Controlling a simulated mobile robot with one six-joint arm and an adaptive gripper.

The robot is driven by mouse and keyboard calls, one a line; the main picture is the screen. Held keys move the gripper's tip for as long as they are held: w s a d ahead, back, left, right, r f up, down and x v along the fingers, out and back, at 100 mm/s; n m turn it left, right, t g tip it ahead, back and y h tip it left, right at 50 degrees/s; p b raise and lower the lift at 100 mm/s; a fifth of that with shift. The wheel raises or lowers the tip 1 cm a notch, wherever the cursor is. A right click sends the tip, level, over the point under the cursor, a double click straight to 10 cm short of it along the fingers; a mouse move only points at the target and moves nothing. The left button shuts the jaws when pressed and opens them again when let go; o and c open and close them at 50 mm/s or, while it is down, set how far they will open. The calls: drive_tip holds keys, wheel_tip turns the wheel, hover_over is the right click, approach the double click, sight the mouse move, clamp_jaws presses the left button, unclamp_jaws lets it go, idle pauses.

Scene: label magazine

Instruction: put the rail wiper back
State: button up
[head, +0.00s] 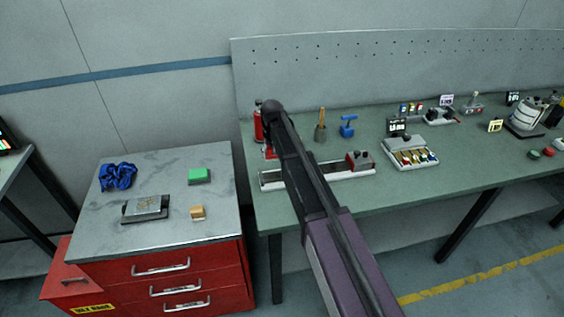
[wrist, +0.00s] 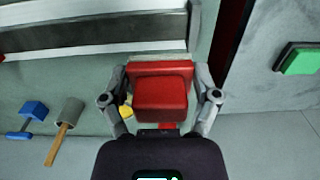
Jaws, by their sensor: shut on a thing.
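The red block that I take for the rail wiper (wrist: 161,98) is between the two fingers of my gripper (wrist: 160,84) in the wrist view, and my gripper is shut on it. It has a wider red plate at its far edge and a smaller raised block on top. In the head view my arm hides the gripper, and a bit of red (head: 269,153) shows to its left over the bench. The long pale rail (head: 325,176) lies along the bench front, with a grey and red block on its right part. I cannot tell whether the wiper touches the bench.
A tray of coloured pieces (head: 411,156) sits to the right. The red cabinet (head: 178,270) stands left, across a gap.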

drive_tip(key=shift+f+b, duration=0.95)
drive_tip(key=shift+f, duration=0.05)
drive_tip(key=shift+r, duration=0.1)
